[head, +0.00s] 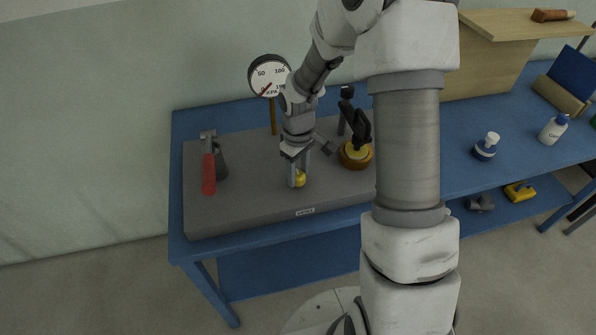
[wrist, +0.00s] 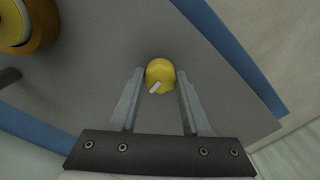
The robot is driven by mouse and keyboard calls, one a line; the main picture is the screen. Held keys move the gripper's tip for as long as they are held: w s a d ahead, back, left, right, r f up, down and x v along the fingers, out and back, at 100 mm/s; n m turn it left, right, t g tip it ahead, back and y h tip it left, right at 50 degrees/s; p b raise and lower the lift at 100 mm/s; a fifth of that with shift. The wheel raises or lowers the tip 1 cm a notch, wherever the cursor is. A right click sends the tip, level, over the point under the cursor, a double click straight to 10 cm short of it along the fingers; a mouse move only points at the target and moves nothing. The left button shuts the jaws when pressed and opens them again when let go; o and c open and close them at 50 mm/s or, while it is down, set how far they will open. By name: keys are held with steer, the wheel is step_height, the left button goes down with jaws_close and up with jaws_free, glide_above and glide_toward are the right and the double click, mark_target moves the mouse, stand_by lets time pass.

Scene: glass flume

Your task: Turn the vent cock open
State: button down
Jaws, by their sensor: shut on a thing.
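The vent cock is a small yellow round knob (head: 300,179) with a white pointer mark, low on the grey board near its front edge. In the wrist view the knob (wrist: 160,72) sits between the fingertips, its white mark slanting toward lower left. My gripper (head: 298,172) points down from above and is shut on the knob, one finger on each side; it also shows in the wrist view (wrist: 160,82). A small white label (head: 305,211), seemingly reading VENT, is on the board's front edge. The fingers partly hide the knob in the head view.
A dial gauge (head: 270,76) with a red needle stands behind on a post. A red-handled lever (head: 209,172) is left of my gripper. A black-handled fitting on a yellow and brown round base (head: 356,155) stands close right. The board (head: 245,205) is bare at front left.

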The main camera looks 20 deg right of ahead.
mark_target(298, 175)
steer(key=shift+c, duration=1.9)
jaws_free()
steer(key=shift+r, duration=0.1)
step_height(298, 175, up, 17)
steer(key=p, duration=0.1)
steer(key=shift+r, duration=0.15)
